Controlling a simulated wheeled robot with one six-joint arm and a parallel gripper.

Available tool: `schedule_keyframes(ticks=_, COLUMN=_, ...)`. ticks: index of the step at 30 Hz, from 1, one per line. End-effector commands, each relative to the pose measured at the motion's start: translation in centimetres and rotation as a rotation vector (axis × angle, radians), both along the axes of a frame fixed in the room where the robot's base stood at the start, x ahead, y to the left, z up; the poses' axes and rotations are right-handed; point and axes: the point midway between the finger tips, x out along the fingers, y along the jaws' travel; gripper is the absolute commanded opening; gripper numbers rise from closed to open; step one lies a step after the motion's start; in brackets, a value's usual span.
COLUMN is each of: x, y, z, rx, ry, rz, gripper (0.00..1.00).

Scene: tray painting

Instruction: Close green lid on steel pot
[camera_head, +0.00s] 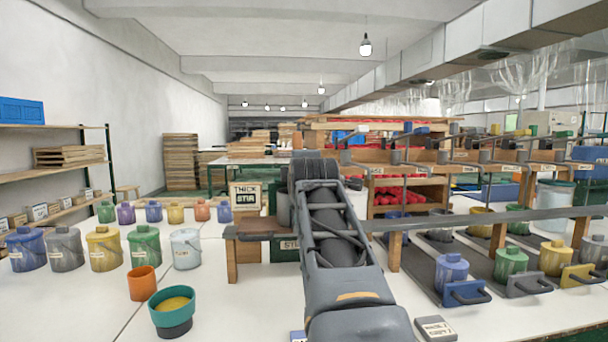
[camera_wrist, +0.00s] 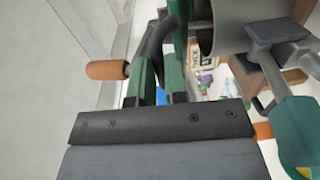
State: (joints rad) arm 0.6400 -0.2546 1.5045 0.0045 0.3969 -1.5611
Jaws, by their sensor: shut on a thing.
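The steel pot (camera_wrist: 228,22) shows in the wrist view at the upper right, its round rim turned toward the left of the picture. A narrow green piece (camera_wrist: 180,45) stands beside that rim and looks like the green lid seen edge-on. My gripper (camera_wrist: 160,75) is just left of the pot, shut on what appears to be the dark curved handle (camera_wrist: 156,38) with a wooden knob (camera_wrist: 106,70). The exact grip is partly hidden. In the head view, part of a grey pot (camera_head: 283,209) shows left of my arm, which hides the gripper and lid.
A wooden bench (camera_head: 250,228) stands under the pot. On the white table are an orange cup (camera_head: 142,283), a teal bowl with yellow paint (camera_head: 173,307) and several lidded paint pots (camera_head: 104,247). A grey rail (camera_head: 480,216) and several paint buckets (camera_head: 511,262) stand at right.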

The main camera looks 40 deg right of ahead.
Motion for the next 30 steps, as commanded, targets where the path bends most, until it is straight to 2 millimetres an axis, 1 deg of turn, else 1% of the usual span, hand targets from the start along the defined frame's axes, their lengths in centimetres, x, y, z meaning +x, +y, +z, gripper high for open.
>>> schedule_keyframes(ticks=1, x=0.03, y=-0.02, z=-0.66, rx=0.007, ry=0.001, rz=0.0, gripper=0.0)
schedule_keyframes(ticks=4, x=-0.04, y=0.02, z=-0.93, rx=0.008, ry=0.001, rz=0.0, gripper=0.0)
schedule_keyframes(ticks=20, x=-0.04, y=0.0, z=-1.14, rx=0.011, ry=0.002, rz=0.001, gripper=0.0)
schedule_keyframes(ticks=21, x=-0.04, y=0.0, z=-1.14, rx=0.011, ry=0.002, rz=0.001, gripper=0.16)
schedule_keyframes(ticks=28, x=-0.1, y=0.07, z=-0.97, rx=0.007, ry=0.0, rz=0.001, gripper=0.38)
schedule_keyframes(ticks=30, x=-0.13, y=0.1, z=-0.91, rx=0.005, ry=-0.001, rz=0.001, gripper=0.39)
